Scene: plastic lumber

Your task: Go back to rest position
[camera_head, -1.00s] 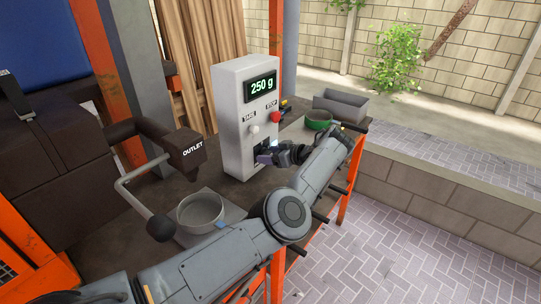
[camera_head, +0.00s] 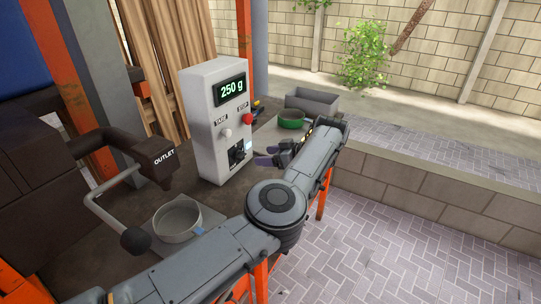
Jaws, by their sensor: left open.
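My left arm comes in from the bottom left and bends at the elbow over the table's front edge. My left gripper (camera_head: 268,158) is open and empty, just to the right of the white control box (camera_head: 205,120). My right gripper does not show.
A metal pan (camera_head: 178,221) stands on a plate under the dark outlet (camera_head: 160,160). A green bowl (camera_head: 292,118) and a grey bin (camera_head: 312,101) stand at the table's far end. A lever with a round black knob (camera_head: 135,240) sticks out at the left.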

